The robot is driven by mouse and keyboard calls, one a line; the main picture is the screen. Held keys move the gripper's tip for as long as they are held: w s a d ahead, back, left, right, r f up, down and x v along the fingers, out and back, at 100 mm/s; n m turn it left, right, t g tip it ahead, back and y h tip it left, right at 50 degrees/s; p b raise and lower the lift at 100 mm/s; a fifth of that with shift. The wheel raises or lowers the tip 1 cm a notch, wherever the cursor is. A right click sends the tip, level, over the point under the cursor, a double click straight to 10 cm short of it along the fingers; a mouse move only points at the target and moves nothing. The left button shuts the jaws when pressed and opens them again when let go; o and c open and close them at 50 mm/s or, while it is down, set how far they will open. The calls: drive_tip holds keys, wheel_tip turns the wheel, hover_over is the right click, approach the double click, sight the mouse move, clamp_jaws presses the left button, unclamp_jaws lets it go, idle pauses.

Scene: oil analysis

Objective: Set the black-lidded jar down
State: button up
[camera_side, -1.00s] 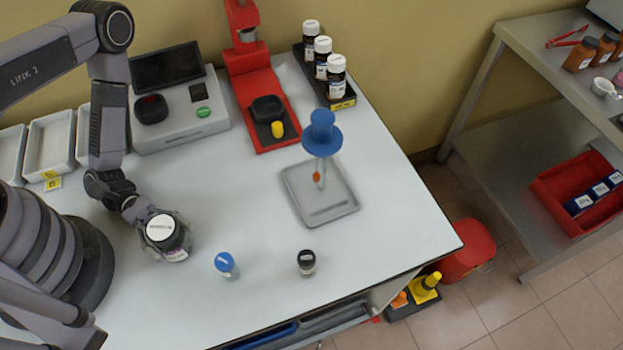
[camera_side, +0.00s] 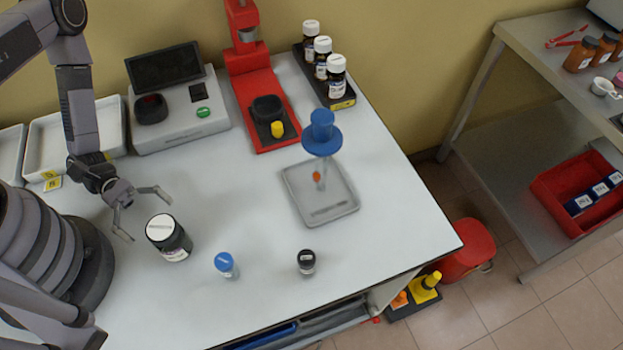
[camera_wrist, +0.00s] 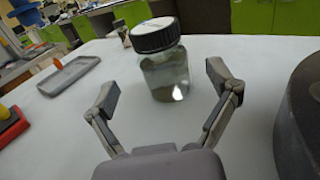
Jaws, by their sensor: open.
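The black-lidded jar (camera_side: 169,238) stands upright on the white table in the side view, with a pale label on its lid. In the wrist view the jar (camera_wrist: 165,72) is upright between and slightly beyond my fingertips, its glass body clear with liquid inside. My gripper (camera_side: 142,214) is open and empty, to the upper left of the jar, fingers spread toward it. In the wrist view my gripper (camera_wrist: 162,86) shows a gap on both sides of the jar, with neither finger touching it.
A blue-capped vial (camera_side: 226,264) and a small black-capped vial (camera_side: 306,262) stand right of the jar. A grey tray (camera_side: 335,208) sits under a blue-topped item (camera_side: 322,134). An instrument with a screen (camera_side: 180,112) and a red stand (camera_side: 262,95) are at the back. The table's middle is clear.

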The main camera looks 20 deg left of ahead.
drive_tip(key=a+r+m+t+y, duration=0.2)
drive_tip(key=r+m+y, duration=0.3)
drive_tip(key=r, duration=0.7)
drive_tip(key=a+r+m+t+y, duration=0.3)
drive_tip(key=a+r+m+y, duration=0.2)
drive_tip(key=r, duration=0.7)
drive_tip(key=a+r+m+t+y, duration=0.3)
drive_tip(key=r+y, duration=0.4)
drive_tip(key=r, duration=0.6)
drive_tip(key=a+m, duration=0.1)
drive_tip(key=m, duration=0.1)
drive_tip(key=shift+w+a+m, duration=0.2)
drive_tip(key=shift+m, duration=0.2)
drive_tip(key=shift+s+a+r+t+y, duration=0.2)
drive_tip(key=shift+r+t+y, duration=0.1)
drive_tip(key=shift+r+t, duration=0.2)
drive_tip(key=shift+f, duration=0.1)
